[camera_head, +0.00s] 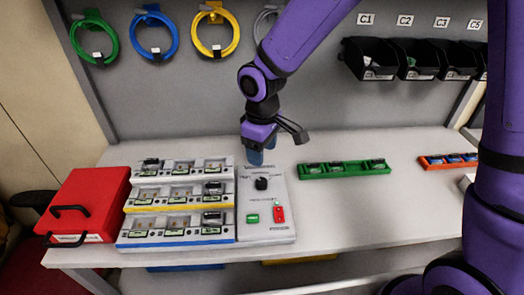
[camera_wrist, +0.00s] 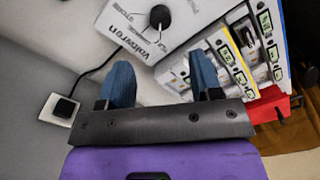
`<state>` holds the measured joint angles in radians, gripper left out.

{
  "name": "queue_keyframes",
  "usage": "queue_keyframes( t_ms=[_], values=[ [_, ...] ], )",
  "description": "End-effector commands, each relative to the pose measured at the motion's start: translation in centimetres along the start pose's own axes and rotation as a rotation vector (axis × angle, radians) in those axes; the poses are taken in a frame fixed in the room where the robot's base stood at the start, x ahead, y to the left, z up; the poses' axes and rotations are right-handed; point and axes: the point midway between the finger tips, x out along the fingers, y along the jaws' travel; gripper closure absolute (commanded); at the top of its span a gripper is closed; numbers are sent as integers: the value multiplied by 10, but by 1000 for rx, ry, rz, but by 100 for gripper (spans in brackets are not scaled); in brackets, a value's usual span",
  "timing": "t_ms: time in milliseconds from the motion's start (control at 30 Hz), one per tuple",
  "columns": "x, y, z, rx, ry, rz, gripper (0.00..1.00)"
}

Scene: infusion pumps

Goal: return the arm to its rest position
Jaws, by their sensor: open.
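My purple arm reaches down from the upper right in the head view. My gripper (camera_head: 257,158) hangs above the back edge of the white control panel (camera_head: 268,222). In the wrist view, the two blue fingers of my gripper (camera_wrist: 161,82) stand apart with nothing between them. The panel's black knob (camera_head: 261,183) is in front of the gripper in the head view and also shows beyond the fingers in the wrist view (camera_wrist: 160,16). The gripper appears clear of the knob, though its exact height over the panel is hard to tell.
A tiered pump rack (camera_head: 180,205) adjoins the panel, with a red case (camera_head: 87,203) at its left. A green tray (camera_head: 343,171) and an orange tray (camera_head: 448,160) lie to the right. Black bins (camera_head: 372,60) and coiled cables (camera_head: 217,32) hang behind. The front right table is clear.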

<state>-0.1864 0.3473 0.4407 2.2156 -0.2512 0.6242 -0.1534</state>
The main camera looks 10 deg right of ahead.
Motion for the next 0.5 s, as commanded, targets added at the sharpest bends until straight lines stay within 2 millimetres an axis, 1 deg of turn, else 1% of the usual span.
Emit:
queue_keyframes(
  t_ms=[267,367,467,500],
  values=[
    [-2,1,1,4,1,3,41],
    [-12,6,8,29,6,20,41],
    [-33,16,22,79,18,52,41],
    [-43,21,30,105,24,67,41]
  ],
)
